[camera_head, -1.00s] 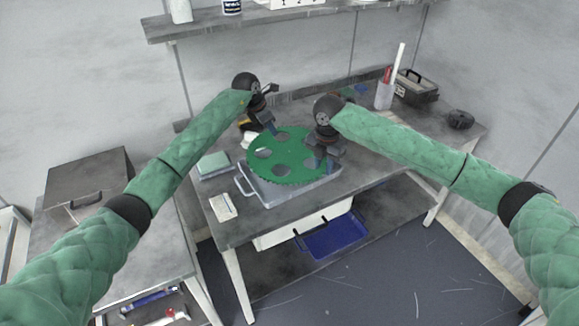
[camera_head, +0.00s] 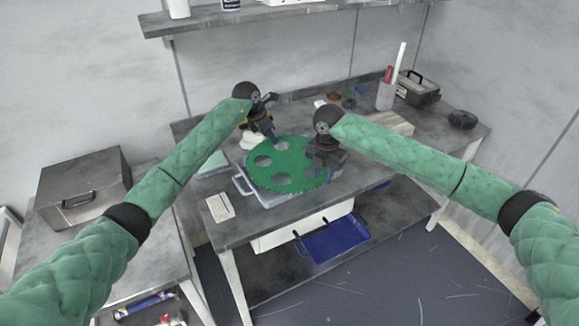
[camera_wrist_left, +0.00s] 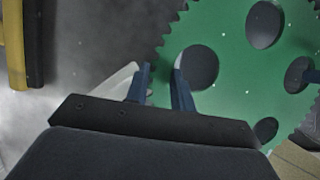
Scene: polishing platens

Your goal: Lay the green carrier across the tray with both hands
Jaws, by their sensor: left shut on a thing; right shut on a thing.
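The green carrier (camera_head: 288,176) is a toothed disc with several round holes. It lies roughly flat over the grey tray (camera_head: 271,201), covering most of it; I cannot tell whether they touch. The tray's left handle and front edge show. My left gripper (camera_head: 272,138) is shut on the carrier's far rim. In the left wrist view, its blue fingers (camera_wrist_left: 162,86) are at the toothed edge beside a hole. My right gripper (camera_head: 322,161) is shut on the carrier's right side; its fingertips are mostly hidden by its own body in the head view.
A white card (camera_head: 220,207) lies left of the tray, and a pale green block (camera_head: 212,164) behind it. A cup with tools (camera_head: 385,95), a dark toolbox (camera_head: 416,88) and a black round object (camera_head: 462,119) stand at the back right. A blue bin (camera_head: 335,240) sits below the table.

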